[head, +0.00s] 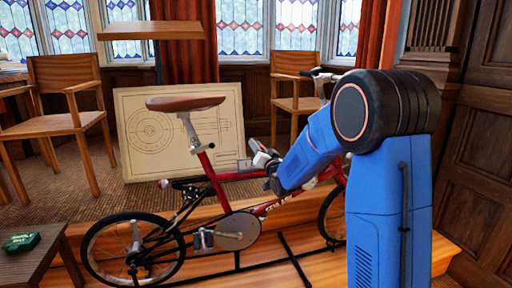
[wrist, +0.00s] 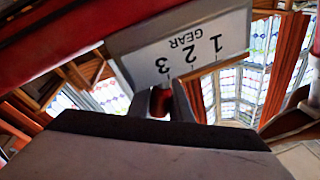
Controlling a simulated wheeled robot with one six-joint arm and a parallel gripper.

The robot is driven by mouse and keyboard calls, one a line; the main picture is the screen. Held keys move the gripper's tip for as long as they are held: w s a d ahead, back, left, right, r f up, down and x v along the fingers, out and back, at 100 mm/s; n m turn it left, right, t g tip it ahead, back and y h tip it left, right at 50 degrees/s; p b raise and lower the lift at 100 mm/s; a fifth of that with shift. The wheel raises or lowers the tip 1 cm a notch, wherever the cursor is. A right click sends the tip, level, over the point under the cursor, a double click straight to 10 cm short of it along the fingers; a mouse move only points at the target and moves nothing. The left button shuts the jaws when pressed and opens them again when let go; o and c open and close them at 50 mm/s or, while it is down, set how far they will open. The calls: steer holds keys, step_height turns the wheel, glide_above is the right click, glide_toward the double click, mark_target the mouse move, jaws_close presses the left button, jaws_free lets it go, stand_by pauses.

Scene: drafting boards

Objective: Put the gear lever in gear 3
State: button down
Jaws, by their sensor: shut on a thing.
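The red folding bicycle (head: 222,192) stands in the middle of the head view. A pale gear plate (wrist: 150,50) marked GEAR with 1, 2 and 3 shows upside down in the wrist view, fixed by the red frame tube (wrist: 60,40). The gear lever's red-brown knob (wrist: 160,102) shows just below the plate, closest to the number 3. Whether it sits exactly at that mark I cannot tell. My gripper (wrist: 166,103) is shut on the lever, its fingers either side of the knob. In the head view my gripper (head: 266,172) reaches the frame tube, and the lever is hidden.
A drawing board (head: 185,120) leans behind the bicycle. Wooden chairs stand at left (head: 65,100) and behind (head: 298,85). The bicycle stands by a wooden step (head: 300,205).

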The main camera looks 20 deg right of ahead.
steer(key=c, duration=1.6)
jaws_free()
steer(key=v, duration=1.7)
steer(key=shift+s, duration=0.2)
steer(key=s+f+n+g, duration=0.1)
steer(key=s+g, duration=0.4)
steer(key=s, duration=0.8)
steer(key=s+a+f+n+g+h, duration=0.1)
steer(key=s+f+g, duration=0.3)
steer(key=s, duration=0.9)
steer(key=s+f+n+g+h, duration=0.1)
steer(key=s+g, duration=0.5)
steer(key=s, duration=0.7)
steer(key=shift+a+f+n, duration=0.2)
steer(key=shift+f+n, duration=0.4)
steer(key=shift+f, duration=0.2)
